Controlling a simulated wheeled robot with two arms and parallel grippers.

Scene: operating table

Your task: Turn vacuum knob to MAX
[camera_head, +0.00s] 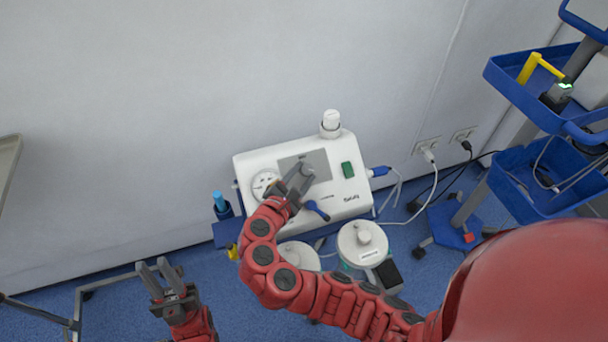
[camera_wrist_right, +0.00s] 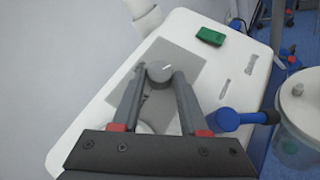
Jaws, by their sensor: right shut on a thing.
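The white vacuum unit (camera_head: 345,190) stands against the wall, with a grey panel on its top face. The round grey vacuum knob (camera_wrist_right: 160,71) sits on that panel and has a light pointer line. In the head view the knob is partly hidden by my right gripper (camera_head: 302,173). In the right wrist view the fingers of the right gripper (camera_wrist_right: 159,78) stand on either side of the knob, shut on it. The marks around the knob are too small to read. My left gripper (camera_head: 158,268) is low at the left, fingers apart and empty, away from the unit.
The unit has a round gauge (camera_head: 263,183), a green switch (camera_head: 347,170), a white cap (camera_head: 331,122) and a blue hose fitting (camera_head: 317,210). Lidded canisters (camera_head: 363,242) stand in front. A blue cart (camera_head: 540,95) is at the right. Cables run to wall sockets (camera_head: 426,147).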

